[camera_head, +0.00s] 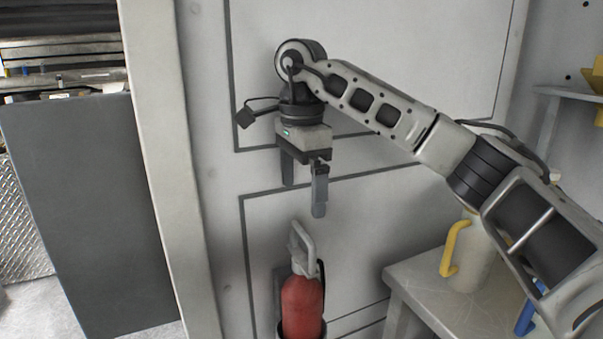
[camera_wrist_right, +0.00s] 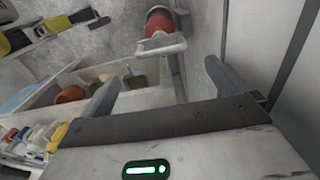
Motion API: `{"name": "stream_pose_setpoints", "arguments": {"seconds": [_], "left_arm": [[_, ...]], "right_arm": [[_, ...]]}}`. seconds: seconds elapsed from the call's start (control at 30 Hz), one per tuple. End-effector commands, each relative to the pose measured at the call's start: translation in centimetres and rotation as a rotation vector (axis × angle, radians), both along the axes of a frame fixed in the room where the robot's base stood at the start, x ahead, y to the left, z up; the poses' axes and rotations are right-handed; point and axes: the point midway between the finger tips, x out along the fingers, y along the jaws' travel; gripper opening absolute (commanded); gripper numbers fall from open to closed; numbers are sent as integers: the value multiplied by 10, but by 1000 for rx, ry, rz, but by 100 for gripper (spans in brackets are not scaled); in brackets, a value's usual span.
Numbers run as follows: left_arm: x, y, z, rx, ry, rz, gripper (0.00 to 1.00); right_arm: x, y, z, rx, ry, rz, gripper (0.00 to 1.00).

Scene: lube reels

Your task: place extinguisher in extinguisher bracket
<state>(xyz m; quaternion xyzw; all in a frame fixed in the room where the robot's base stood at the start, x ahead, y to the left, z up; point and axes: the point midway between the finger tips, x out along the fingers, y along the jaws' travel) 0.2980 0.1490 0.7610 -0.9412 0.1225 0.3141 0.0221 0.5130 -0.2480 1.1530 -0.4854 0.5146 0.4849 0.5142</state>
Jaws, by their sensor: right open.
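A red extinguisher (camera_head: 302,306) with a light grey handle (camera_head: 302,242) stands upright against the white wall panel at the bottom middle of the head view. A dark holder, the bracket (camera_head: 279,292), shows behind it and around its lower part; its base is cut off by the frame. My right gripper (camera_head: 304,198) is open and empty above the handle, fingers pointing down, clear of it. In the right wrist view the extinguisher (camera_wrist_right: 158,24) and its handle lie beyond the gap between the open fingers (camera_wrist_right: 165,85). My left gripper is not in view.
A grey table (camera_head: 430,283) stands right of the extinguisher, with a pale jug with a yellow handle (camera_head: 453,250) on it. A shelf (camera_head: 560,92) is on the right wall. A dark grey panel (camera_head: 90,210) stands at left. The wall around the extinguisher is clear.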

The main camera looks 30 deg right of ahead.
Motion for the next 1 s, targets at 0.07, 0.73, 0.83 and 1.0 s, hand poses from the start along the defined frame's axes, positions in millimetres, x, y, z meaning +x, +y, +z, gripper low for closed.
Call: {"name": "stream_pose_setpoints", "arguments": {"seconds": [0.07, 0.73, 0.83, 1.0], "left_arm": [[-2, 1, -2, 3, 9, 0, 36], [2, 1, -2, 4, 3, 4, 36], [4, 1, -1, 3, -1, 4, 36], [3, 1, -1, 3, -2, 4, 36]], "right_arm": [[0, 0, 10, -1, -1, -1, 100], [-60, 218, -106, 909, 338, -65, 100], [-83, 262, -103, 1227, 530, -254, 100], [-84, 279, -94, 1681, 913, -770, 100]]}}
